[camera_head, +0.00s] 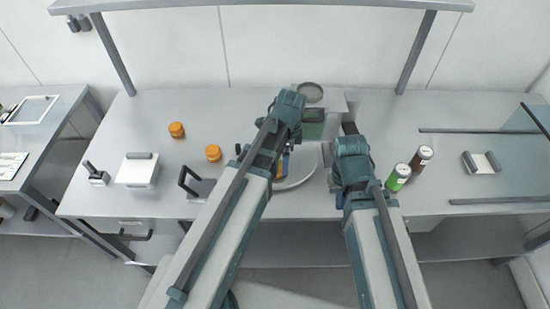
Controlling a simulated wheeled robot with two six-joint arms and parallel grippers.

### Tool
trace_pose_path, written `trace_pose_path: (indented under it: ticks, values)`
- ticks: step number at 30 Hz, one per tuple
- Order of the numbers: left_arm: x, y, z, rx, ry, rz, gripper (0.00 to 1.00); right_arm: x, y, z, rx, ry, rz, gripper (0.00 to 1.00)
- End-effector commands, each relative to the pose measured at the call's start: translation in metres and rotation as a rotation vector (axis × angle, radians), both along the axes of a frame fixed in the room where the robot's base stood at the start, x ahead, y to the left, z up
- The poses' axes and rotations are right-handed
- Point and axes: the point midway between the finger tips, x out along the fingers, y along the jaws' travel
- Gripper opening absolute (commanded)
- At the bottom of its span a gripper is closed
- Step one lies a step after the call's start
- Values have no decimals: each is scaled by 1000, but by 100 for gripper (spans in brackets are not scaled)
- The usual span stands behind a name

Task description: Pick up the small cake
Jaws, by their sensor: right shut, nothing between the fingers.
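I cannot make out the small cake for certain. A round plate (300,181) lies on the counter between my arms, partly hidden by my left arm. A small orange patch (279,173) shows at the plate's left side, mostly covered by that arm, and I cannot tell what it is. Two small orange round things (176,130) stand apart on the left of the counter, the nearer one (213,153) closer to my left arm. My right gripper (337,196) is shut and empty, right of the plate and partly hidden by its arm. My left gripper is largely hidden behind its arm over the plate.
A green-labelled jar (398,178) and a dark jar (421,160) stand right of my right arm. A scale-like device (312,95) stands behind the plate. A white box (137,171) is at left. An overhead shelf (270,3) spans the counter (250,105).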

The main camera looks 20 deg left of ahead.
Motion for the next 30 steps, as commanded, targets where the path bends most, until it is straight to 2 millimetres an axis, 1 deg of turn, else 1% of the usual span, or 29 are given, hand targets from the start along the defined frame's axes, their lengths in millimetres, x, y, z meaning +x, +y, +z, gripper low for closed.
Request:
trace_pose_path:
  ticks: [1, 6, 10, 16, 20, 23, 30]
  values:
    - [12, 9, 14, -8, 0, -72, 100, 0, 0, 14, 0, 0, -1, 0]
    - [29, 26, 27, -23, -4, -273, 100, 0, 0, 27, 1, 0, -3, 0]
    - [35, 33, 31, -27, -6, -349, 100, 0, 0, 31, 1, 0, -3, 0]
    - [36, 35, 30, -28, -7, -374, 100, 0, 0, 30, 1, 0, -4, 0]
    - [36, 35, 24, -28, -7, -373, 100, 0, 0, 24, 1, 0, -3, 0]
    - [35, 35, 15, -28, -7, -373, 100, 0, 0, 15, 1, 0, -3, 0]
    - [35, 35, -17, -28, -7, -372, 100, 0, 0, -17, 0, -1, 1, 0]
